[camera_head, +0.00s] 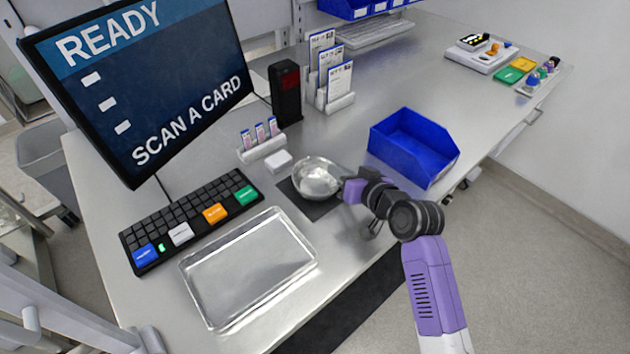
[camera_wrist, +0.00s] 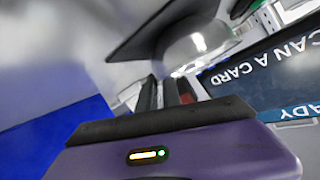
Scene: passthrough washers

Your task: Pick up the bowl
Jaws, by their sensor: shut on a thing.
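A shiny metal bowl (camera_head: 316,178) sits over a dark mat (camera_head: 318,206) in the middle of the bench in the head view. My gripper (camera_head: 346,186) reaches it from the right and is shut on the bowl's near right side. In the wrist view the fingers (camera_wrist: 172,92) close at the edge of the bowl (camera_wrist: 198,45), beside the dark mat. Whether the bowl touches the mat or is slightly raised, I cannot tell. The gripper hides part of its right rim.
A metal tray (camera_head: 250,268) and a keyboard (camera_head: 190,218) lie to the left. A small white block (camera_head: 279,161), a card holder (camera_head: 262,146) and a black reader (camera_head: 286,94) stand behind the bowl.

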